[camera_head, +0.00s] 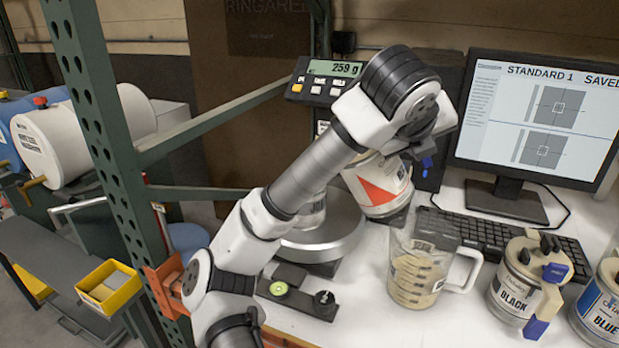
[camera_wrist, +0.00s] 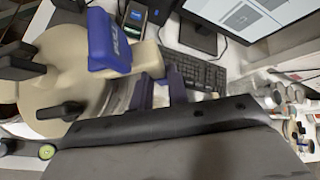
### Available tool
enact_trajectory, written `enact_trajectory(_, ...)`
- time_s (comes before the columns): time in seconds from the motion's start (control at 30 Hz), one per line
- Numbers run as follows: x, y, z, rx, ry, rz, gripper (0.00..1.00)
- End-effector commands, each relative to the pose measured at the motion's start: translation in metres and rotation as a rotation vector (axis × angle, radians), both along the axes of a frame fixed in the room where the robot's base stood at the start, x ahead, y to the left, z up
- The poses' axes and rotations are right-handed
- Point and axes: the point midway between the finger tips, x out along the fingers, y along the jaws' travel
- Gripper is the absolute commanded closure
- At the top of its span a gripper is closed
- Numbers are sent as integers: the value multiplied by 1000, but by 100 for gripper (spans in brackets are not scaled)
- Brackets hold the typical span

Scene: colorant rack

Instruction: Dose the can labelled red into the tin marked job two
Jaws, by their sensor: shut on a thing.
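A can with a white label and an orange-red shape (camera_head: 380,185) hangs tilted under my gripper, just right of the scale pan in the head view. Its label word cannot be read. In the wrist view its beige lid (camera_wrist: 75,85) shows black knobs and a blue lever marked PULL (camera_wrist: 108,40). My gripper (camera_wrist: 160,112) is shut on this can; its fingertips are mostly hidden. A tin (camera_head: 312,215) stands on the round scale pan (camera_head: 330,243), largely hidden behind my arm. Its marking cannot be read.
The scale display (camera_head: 333,68) reads 259 g. A jug of beige liquid (camera_head: 420,275), a BLACK can (camera_head: 512,290) and a BLUE can (camera_head: 600,305) stand at front right. A keyboard (camera_head: 490,235) and monitor (camera_head: 540,110) stand behind. A green post (camera_head: 95,110) rises left.

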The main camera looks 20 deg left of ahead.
Motion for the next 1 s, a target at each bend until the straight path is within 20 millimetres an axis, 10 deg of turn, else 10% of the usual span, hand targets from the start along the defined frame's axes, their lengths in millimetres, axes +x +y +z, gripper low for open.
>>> enact_trajectory(1.0, -3, 8, 5, -49, -19, 1, 100)
